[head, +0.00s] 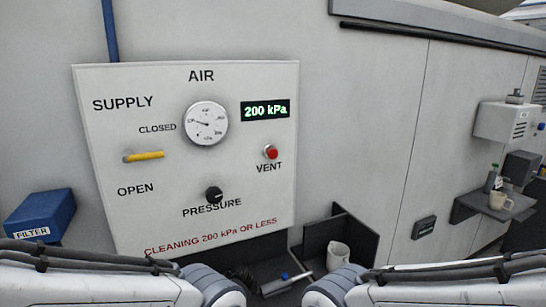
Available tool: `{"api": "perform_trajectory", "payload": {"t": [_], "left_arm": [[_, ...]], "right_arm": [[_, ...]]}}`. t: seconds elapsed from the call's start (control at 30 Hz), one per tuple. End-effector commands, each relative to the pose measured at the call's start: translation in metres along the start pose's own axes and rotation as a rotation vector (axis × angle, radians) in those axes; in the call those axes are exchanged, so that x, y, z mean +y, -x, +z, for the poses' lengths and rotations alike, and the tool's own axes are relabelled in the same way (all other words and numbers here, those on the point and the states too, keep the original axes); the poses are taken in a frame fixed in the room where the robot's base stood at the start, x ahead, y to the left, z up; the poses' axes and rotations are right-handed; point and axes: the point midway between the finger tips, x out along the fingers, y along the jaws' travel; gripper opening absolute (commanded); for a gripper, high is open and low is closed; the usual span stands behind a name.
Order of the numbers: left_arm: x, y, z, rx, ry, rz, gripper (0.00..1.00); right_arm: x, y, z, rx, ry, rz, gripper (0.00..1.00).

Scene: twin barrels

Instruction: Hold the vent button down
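The red vent button (270,152) is on the right side of the white air panel (240,200), above the label VENT. Nothing touches it. My two arms enter along the bottom edge, below the panel. Both grippers are out of sight.
A blue filter box (42,216) is at the lower left. Below the panel, a dark holder (358,238) contains a white cup (338,255), with a blue-and-grey tool (286,282) nearby. A shelf (490,208) with a mug is at the right. The space before the panel looks clear.

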Motion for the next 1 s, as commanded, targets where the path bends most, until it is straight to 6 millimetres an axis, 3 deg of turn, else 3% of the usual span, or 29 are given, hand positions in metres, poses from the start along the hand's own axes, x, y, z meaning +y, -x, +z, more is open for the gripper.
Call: {"api": "perform_trajectory", "payload": {"t": [0.27, 0.3, 0.4, 0.43, 1.0], "left_arm": [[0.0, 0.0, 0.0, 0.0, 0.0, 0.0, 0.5], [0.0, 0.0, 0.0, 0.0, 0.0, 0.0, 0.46], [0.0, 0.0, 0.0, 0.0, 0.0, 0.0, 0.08], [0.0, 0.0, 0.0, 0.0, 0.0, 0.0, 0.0], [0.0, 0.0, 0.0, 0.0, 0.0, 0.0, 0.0]], "right_arm": [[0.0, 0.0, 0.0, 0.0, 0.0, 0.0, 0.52], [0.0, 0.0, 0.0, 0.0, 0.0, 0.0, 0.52], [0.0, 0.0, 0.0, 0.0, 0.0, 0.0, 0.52], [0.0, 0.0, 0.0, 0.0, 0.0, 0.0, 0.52], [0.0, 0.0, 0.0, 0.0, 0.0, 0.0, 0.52]]}}
